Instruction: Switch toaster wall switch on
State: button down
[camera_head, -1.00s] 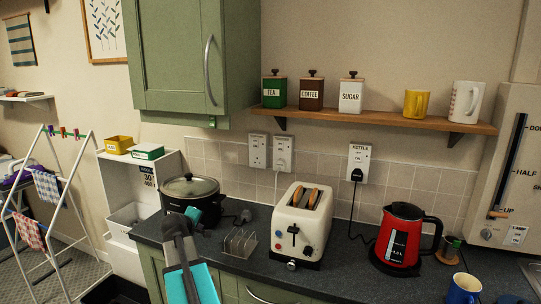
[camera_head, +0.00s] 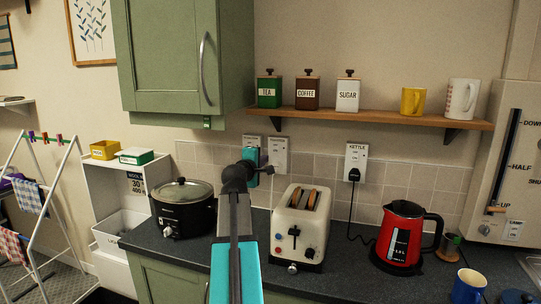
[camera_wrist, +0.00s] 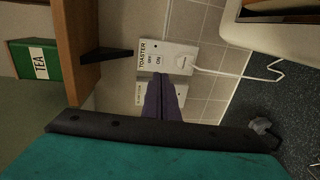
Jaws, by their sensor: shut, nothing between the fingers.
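The toaster wall switch plate (camera_wrist: 151,50), labelled TOASTER, shows sideways in the wrist view, with OFF and ON marks and a white plug. In the head view the same plate (camera_head: 279,150) is on the tiles behind the cream toaster (camera_head: 301,228). My gripper (camera_wrist: 166,82) is shut and empty, its purple fingers pointing at the wall, just beside the toaster plate. In the head view my gripper (camera_head: 268,171) is left of that plate and covers much of the neighbouring plate (camera_head: 252,139). I cannot tell whether the fingers touch the wall, or the switch's position.
A wooden shelf (camera_head: 380,118) with canisters and mugs runs above the sockets. A green cupboard (camera_head: 165,55) hangs at upper left. A black slow cooker (camera_head: 183,208) and a red kettle (camera_head: 402,238) stand on the dark worktop. The kettle plate (camera_head: 356,160) is further right.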

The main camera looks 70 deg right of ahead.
jog(key=shift+w, duration=0.15)
jog(key=shift+d, duration=0.1)
jog(key=p, duration=0.4)
send_near(276, 152)
jog(key=d, duration=0.5)
jog(key=shift+w+d+f, duration=0.15)
jog(key=shift+w+f, duration=0.05)
jog(key=shift+w, duration=0.05)
jog(key=shift+d+f, duration=0.15)
jog(key=shift+d, duration=0.4)
jog(key=shift+s+f, duration=0.1)
jog(key=shift+s+d+b, duration=0.15)
jog(key=shift+s+b, duration=0.05)
jog(key=shift+b, duration=0.3)
jog(key=shift+w, duration=0.3)
